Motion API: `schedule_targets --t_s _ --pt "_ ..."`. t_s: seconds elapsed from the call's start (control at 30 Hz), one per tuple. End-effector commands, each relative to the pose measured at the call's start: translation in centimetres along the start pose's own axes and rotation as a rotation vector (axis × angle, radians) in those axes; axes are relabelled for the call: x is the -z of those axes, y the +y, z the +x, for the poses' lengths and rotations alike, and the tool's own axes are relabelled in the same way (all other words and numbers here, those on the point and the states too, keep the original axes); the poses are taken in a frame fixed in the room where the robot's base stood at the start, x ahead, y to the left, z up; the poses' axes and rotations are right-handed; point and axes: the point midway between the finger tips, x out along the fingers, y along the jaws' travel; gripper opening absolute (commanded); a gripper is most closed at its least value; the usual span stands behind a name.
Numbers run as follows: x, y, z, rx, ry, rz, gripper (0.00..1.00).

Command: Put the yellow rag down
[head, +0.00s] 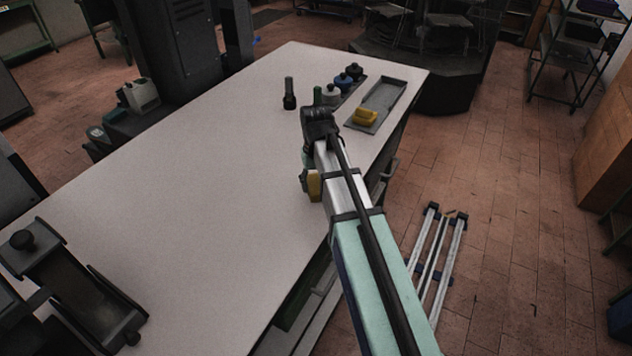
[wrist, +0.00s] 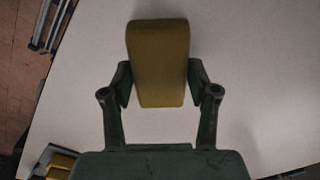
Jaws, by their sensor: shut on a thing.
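The yellow rag (wrist: 158,62) looks like a thick folded block in the wrist view. My gripper (wrist: 159,88) is shut on it, one finger on each side. In the head view the rag (head: 314,186) shows beside my arm, over the white table (head: 225,190) near its right edge. My arm hides most of the gripper there. The wrist view shows bare tabletop (wrist: 260,70) around the rag; I cannot tell how large the gap under it is.
A grey tray (head: 392,92) near the table's far right holds another yellow piece (head: 366,116). A dark bottle (head: 289,96) and several small jars (head: 344,82) stand left of it. A dark press-like device (head: 72,285) is at the near left. The table's middle is clear.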

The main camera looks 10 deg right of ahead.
Motion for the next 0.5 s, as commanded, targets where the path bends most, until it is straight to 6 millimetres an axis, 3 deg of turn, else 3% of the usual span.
schedule_targets --t_s 0.47,0.5 --pt "-0.01 0.0 0.95 0.0 0.001 0.0 0.21" --pt "0.0 0.0 0.86 0.0 0.001 0.0 0.73"
